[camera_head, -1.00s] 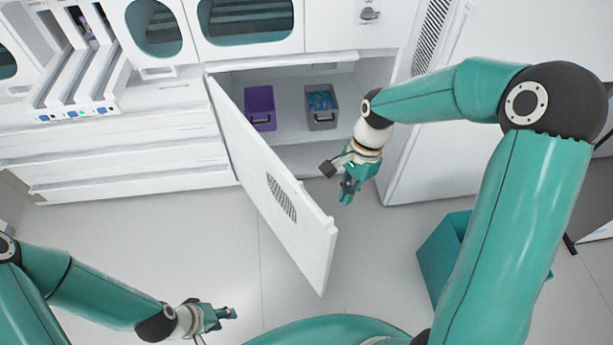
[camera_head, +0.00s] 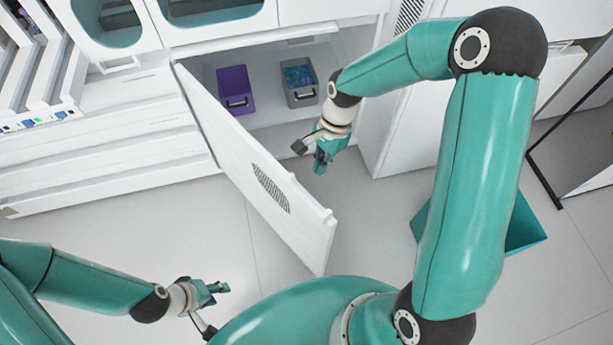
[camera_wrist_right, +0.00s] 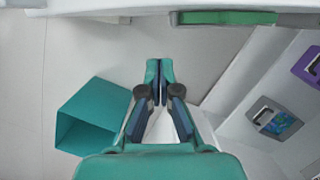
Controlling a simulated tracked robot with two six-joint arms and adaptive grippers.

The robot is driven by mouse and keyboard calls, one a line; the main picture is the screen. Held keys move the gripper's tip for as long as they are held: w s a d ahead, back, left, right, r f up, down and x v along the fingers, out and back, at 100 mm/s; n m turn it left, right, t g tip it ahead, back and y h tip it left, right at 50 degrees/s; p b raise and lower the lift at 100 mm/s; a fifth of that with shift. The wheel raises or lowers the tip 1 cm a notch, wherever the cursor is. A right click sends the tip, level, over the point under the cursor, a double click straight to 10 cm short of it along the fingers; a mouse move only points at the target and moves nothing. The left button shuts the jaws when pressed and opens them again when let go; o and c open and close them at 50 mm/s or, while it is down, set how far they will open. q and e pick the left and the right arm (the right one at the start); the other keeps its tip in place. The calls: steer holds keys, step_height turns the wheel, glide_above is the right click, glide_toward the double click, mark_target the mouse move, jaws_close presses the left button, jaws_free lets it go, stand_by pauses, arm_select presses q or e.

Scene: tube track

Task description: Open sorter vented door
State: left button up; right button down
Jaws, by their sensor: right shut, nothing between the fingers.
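The white vented door (camera_head: 232,158) hangs wide open from the left side of the lower cabinet compartment and reaches out over the floor. Its oval vent grille (camera_head: 271,188) faces the room. My right gripper (camera_head: 320,168) is beside the open compartment, to the right of the door and apart from it. In the right wrist view its fingers (camera_wrist_right: 159,70) are together with nothing between them. My left gripper (camera_head: 222,288) is low at the left, over the floor and away from the door; its fingertips are too small to judge.
Inside the compartment stand a purple bin (camera_head: 235,88) and a grey bin (camera_head: 300,80) with blue-green contents. A teal open box (camera_head: 524,228) stands on the floor at the right, also seen in the right wrist view (camera_wrist_right: 98,115). Floor left of the door is clear.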

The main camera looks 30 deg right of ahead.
steer(key=shift+s+a+f+p, duration=0.1)
steer(key=shift+s+a+f, duration=0.15)
steer(key=shift+a, duration=0.45)
steer(key=shift+s+a+f+p, duration=0.1)
steer(key=shift+a+f, duration=0.2)
steer(key=shift+a, duration=0.45)
steer(key=shift+s+a+f+p, duration=0.1)
steer(key=shift+s+a+f, duration=0.15)
steer(key=shift+a, duration=0.45)
